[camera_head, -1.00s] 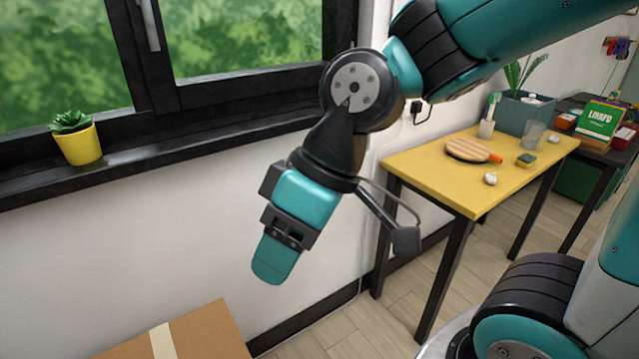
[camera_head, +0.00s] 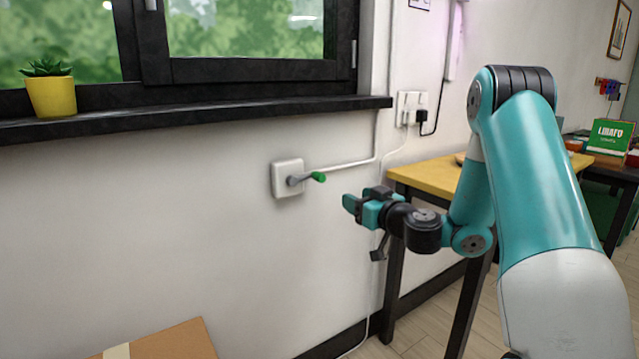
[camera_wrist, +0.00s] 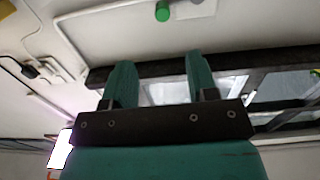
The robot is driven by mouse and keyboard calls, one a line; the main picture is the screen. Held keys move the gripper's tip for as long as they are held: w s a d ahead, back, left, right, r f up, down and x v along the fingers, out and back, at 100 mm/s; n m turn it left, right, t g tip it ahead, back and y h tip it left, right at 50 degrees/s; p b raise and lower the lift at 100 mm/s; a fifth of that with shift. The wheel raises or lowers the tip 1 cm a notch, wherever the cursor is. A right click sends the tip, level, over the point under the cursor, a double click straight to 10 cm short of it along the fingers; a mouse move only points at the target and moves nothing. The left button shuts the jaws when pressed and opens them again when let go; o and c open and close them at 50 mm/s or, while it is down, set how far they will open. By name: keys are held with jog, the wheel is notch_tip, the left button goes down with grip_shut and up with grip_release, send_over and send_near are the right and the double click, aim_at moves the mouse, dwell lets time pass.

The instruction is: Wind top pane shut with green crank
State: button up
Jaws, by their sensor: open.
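The crank (camera_head: 298,180) is a grey arm with a green knob (camera_head: 318,177). It sits on a white wall box (camera_head: 286,170) below the window sill, and its arm points right. The green knob also shows at the top edge of the wrist view (camera_wrist: 162,11). My gripper (camera_head: 352,205) is to the right of the knob and slightly lower, apart from it. In the wrist view its two teal fingers (camera_wrist: 160,82) stand apart with nothing between them. The black-framed window (camera_head: 250,68) is cut off at the top, so I cannot tell how its top pane stands.
A yellow pot with a plant (camera_head: 53,95) stands on the black sill (camera_head: 200,118). A pipe (camera_head: 350,164) runs from the wall box to the right and up. A yellow table (camera_head: 428,174) is behind my arm. A cardboard box (camera_head: 180,340) is at the lower left.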

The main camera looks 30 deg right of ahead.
jog(key=p, duration=0.6)
send_near(323, 181)
jog(key=w+p, duration=0.9)
jog(key=w, duration=0.2)
jog(key=shift+w+a+p, duration=0.2)
jog(key=shift+p, duration=0.2)
grip_shut()
